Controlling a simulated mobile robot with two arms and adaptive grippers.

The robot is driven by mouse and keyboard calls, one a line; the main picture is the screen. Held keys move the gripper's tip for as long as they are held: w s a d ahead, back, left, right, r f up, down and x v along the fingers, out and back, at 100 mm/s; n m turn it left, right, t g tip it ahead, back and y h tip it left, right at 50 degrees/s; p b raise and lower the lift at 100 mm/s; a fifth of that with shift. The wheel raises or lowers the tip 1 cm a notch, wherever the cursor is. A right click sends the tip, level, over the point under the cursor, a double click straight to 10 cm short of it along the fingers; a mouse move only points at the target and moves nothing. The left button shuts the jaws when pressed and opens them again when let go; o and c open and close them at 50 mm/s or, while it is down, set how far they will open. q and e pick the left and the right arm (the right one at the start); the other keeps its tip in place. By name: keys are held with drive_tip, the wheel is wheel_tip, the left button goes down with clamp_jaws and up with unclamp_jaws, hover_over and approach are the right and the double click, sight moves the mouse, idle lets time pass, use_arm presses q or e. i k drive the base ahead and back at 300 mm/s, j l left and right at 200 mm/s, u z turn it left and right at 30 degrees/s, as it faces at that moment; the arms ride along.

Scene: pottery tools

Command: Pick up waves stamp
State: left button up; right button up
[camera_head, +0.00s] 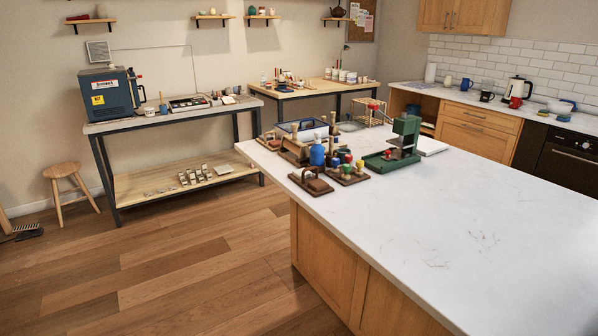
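A group of pottery tools stands at the far left corner of the white-topped island (450,215). At its front is a dark wooden base with a handled brown block (312,181). Next to it is a wooden rack (349,179) with small stamps whose knobs are red, yellow and green. More wooden-handled tools are crowded behind them. I cannot tell which piece is the waves stamp, as the patterns are too small or hidden. Neither of my grippers is in view.
A blue jar (317,155) and a green press (404,140) stand among the tools. The island's near right part is clear. Wood floor (170,265) is open left of the island. A stool (63,171) and a workbench (185,115) stand by the left wall.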

sight(346, 167)
drive_tip(key=i+j+z, duration=0.1)
drive_tip(key=j, duration=0.25)
drive_tip(key=i+j+z, duration=0.1)
drive_tip(key=i+j, duration=0.15)
drive_tip(key=i+j+z, duration=0.3)
drive_tip(key=i, duration=0.25)
drive_tip(key=i+j+z, duration=0.3)
drive_tip(key=i+j, duration=0.2)
drive_tip(key=i+z, duration=0.2)
drive_tip(key=i, duration=0.4)
